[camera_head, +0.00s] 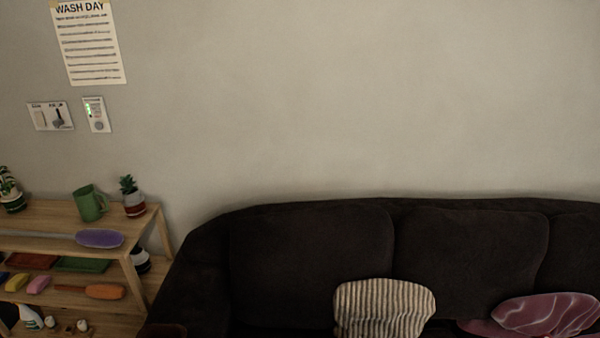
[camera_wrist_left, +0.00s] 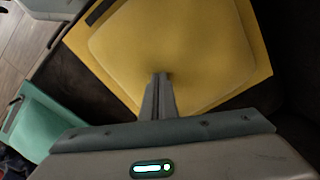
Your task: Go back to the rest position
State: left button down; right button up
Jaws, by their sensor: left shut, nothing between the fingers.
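My left gripper (camera_wrist_left: 160,80) shows in the left wrist view, with its two grey fingers shut together and nothing between them. Behind its fingertips is a yellow, square, padded thing (camera_wrist_left: 205,45) with a flat rim; I cannot tell whether the tips touch it. Neither gripper shows in the head view, and my right gripper is in no view.
A dark sofa (camera_head: 310,255) with a striped cushion (camera_head: 384,308) and a purple cushion (camera_head: 545,314) fills the lower right. A wooden shelf (camera_head: 45,212) at left holds a green mug (camera_head: 90,203) and several items. A teal thing (camera_wrist_left: 38,122) lies left in the wrist view.

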pick_arm(q)
jog(key=shift+s+d, duration=0.2)
jog(key=shift+s, duration=0.25)
jog(key=shift+h, duration=0.6)
jog(key=s, duration=0.1)
jog(key=s+r, duration=0.1)
jog(key=s+d, duration=0.1)
jog(key=s, duration=0.1)
jog(key=shift+r, duration=0.25)
jog(key=s+a+r+n+t+y, duration=0.1)
jog(key=s+a+r+n+t, duration=0.3)
jog(key=s+a+r, duration=1.65)
notch_tip(320, 180, down, 29)
jog(key=g+b, duration=0.1)
jog(key=g, duration=0.1)
jog(key=s+a+f, duration=0.1)
jog(key=s+f, duration=0.8)
jog(key=s+a+f+g+b, duration=0.1)
jog(key=s+a+f, duration=0.1)
jog(key=s+f, duration=0.7)
jog(key=shift+s+a+f, duration=0.2)
jog(key=shift+a+f, duration=0.05)
jog(key=shift+f, duration=0.45)
